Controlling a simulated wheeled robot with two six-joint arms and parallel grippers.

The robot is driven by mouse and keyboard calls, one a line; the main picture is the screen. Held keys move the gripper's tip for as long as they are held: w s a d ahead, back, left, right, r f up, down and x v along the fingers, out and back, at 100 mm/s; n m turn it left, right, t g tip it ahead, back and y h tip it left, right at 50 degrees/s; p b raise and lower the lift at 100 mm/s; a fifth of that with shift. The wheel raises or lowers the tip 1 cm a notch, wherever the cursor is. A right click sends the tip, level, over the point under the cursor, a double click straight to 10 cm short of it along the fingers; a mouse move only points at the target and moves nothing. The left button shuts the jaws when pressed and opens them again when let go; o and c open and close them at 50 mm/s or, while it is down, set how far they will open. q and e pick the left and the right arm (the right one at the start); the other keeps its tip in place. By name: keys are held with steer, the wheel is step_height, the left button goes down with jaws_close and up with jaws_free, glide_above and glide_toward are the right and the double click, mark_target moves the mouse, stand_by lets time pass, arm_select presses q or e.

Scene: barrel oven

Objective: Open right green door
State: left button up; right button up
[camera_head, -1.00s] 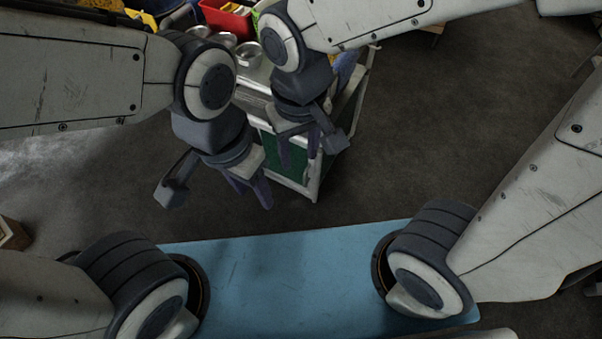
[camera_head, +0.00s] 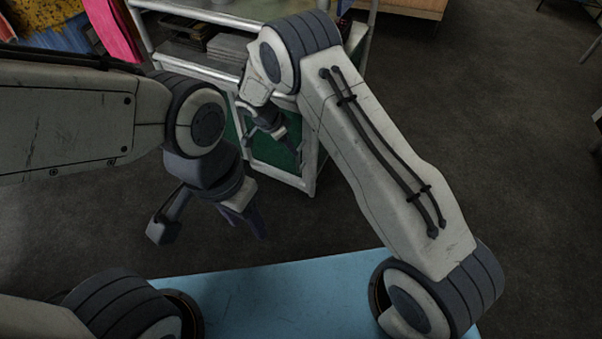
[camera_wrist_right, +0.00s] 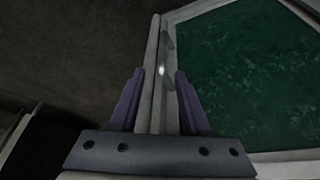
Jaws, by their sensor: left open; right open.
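The right green door (camera_head: 268,153) is a green panel in a whitish frame, low on the front of a metal cart, and looks shut. In the right wrist view the door (camera_wrist_right: 250,75) fills the right side. Its thin upright handle (camera_wrist_right: 168,50) lies ahead of and between my right fingertips. My right gripper (camera_head: 293,143) is open at the door's front; its fingers (camera_wrist_right: 158,82) are spread, with no firm grip on the handle seen. My left gripper (camera_head: 243,222) is open and empty, hanging left of the cart's front above the floor.
The cart's upper shelf (camera_head: 190,52) holds dark trays and a pale stack. A narrow strip of the left green door (camera_head: 231,128) shows. A pink cloth (camera_head: 115,30) hangs at top left. A blue surface (camera_head: 270,295) lies in front; the floor at right is clear.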

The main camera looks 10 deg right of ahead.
step_height(320, 180, down, 2)
steer(key=f, duration=0.1)
arm_select(q)
step_height(320, 180, down, 4)
steer(key=b, duration=0.3)
steer(key=shift+f+b, duration=0.15)
steer(key=shift+b, duration=0.2)
arm_select(e)
glide_above(301, 170)
step_height(301, 170, down, 8)
steer(key=shift+f, duration=0.25)
steer(key=shift+m, duration=0.3)
jaws_close()
